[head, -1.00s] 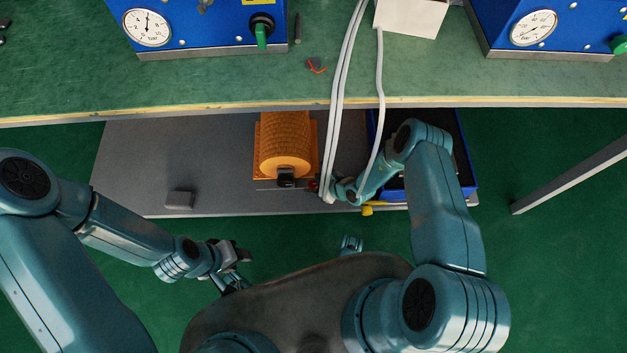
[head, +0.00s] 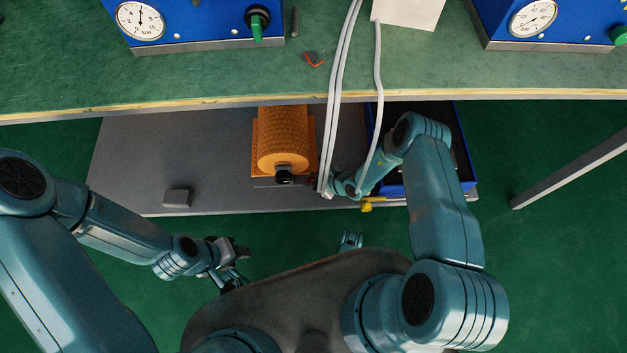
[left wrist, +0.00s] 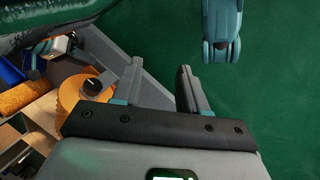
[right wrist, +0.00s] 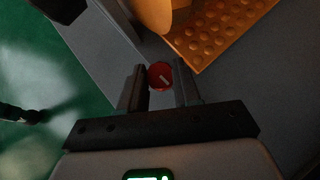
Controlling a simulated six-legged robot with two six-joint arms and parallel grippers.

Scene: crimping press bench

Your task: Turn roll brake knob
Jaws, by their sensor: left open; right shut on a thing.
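A small round red knob (right wrist: 160,75) with a pale slanted mark shows in the right wrist view, between the fingertips of my right gripper (right wrist: 160,84), which is shut on it. In the head view this gripper is low under the bench, just right of the orange roll (head: 284,140), partly behind grey cables; the red knob is hard to make out there. A black knob (head: 284,176) sits at the roll's front end; it also shows in the left wrist view (left wrist: 92,86). My left gripper (head: 238,262) is open and empty, in front of the shelf.
Grey cables (head: 334,100) hang from the bench past my right wrist. A blue bin (head: 470,186) stands right of the roll on the grey shelf (head: 130,165). A grey block (head: 177,197) lies at the shelf's left. The bench edge (head: 200,107) runs above.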

